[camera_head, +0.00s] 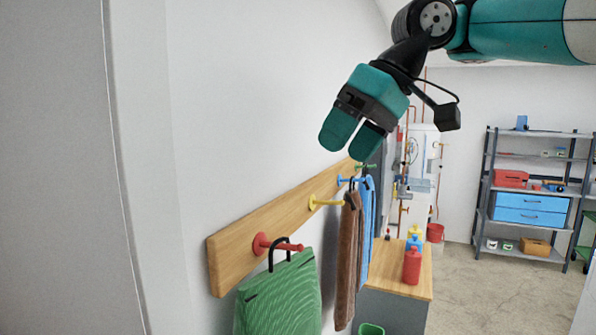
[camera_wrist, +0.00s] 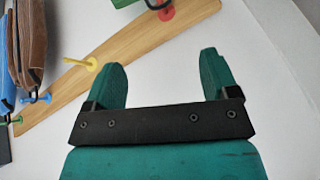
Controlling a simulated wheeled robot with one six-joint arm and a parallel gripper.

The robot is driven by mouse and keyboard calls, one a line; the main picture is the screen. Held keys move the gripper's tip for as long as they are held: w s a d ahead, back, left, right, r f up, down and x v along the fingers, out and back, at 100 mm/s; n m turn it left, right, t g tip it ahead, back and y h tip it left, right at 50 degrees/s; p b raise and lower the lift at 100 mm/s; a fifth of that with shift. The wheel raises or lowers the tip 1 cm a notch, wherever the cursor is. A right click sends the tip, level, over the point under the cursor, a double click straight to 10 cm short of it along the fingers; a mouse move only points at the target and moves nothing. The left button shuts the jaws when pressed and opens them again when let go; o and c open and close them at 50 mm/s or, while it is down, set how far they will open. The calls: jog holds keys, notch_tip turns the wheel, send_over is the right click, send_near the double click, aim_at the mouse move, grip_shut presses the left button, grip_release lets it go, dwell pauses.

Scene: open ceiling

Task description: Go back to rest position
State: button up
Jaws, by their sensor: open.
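My gripper (camera_head: 351,137) is open and empty, with two teal fingers, raised in front of the white wall above the wooden peg rack. In the wrist view my gripper (camera_wrist: 160,80) has its fingers wide apart with nothing between them. The wooden rack (camera_head: 228,249) carries a red peg (camera_head: 275,244), a yellow peg (camera_head: 325,202), a blue peg and a green peg. A green cloth (camera_head: 280,298) hangs from the red peg by a black loop. A brown cloth (camera_head: 347,255) and a blue cloth (camera_head: 367,230) hang farther along. The rack also shows behind the fingers in the wrist view (camera_wrist: 140,50).
A wooden-topped cabinet (camera_head: 420,276) with red, blue and yellow bottles stands past the cloths. A shelf unit (camera_head: 485,190) with a blue drawer box (camera_head: 530,209) and red toolbox (camera_head: 510,179) stands at the back right. Open floor (camera_head: 480,300) lies at the lower right.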

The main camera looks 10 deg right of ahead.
jog(key=s+a+f+b, duration=0.1)
jog(key=s+f+b, duration=0.25)
jog(key=f, duration=0.35)
jog(key=s+a+f+g+b, duration=0.1)
jog(key=s+a+f+b, duration=0.2)
jog(key=f, duration=0.5)
jog(key=s+f+b, duration=0.4)
jog(key=f+b, duration=0.1)
jog(key=f, duration=0.2)
jog(key=s+d+f+h+b, duration=0.1)
jog(key=s+d+f+b, duration=0.1)
jog(key=s+f, duration=0.3)
jog(key=s+d+f+b, duration=0.2)
jog(key=s+f, duration=0.3)
jog(key=f, duration=0.7)
jog(key=shift+d+f+m+g+h+b, duration=0.25)
jog(key=shift+m+g+h+b, duration=0.15)
jog(key=shift+b, duration=0.35)
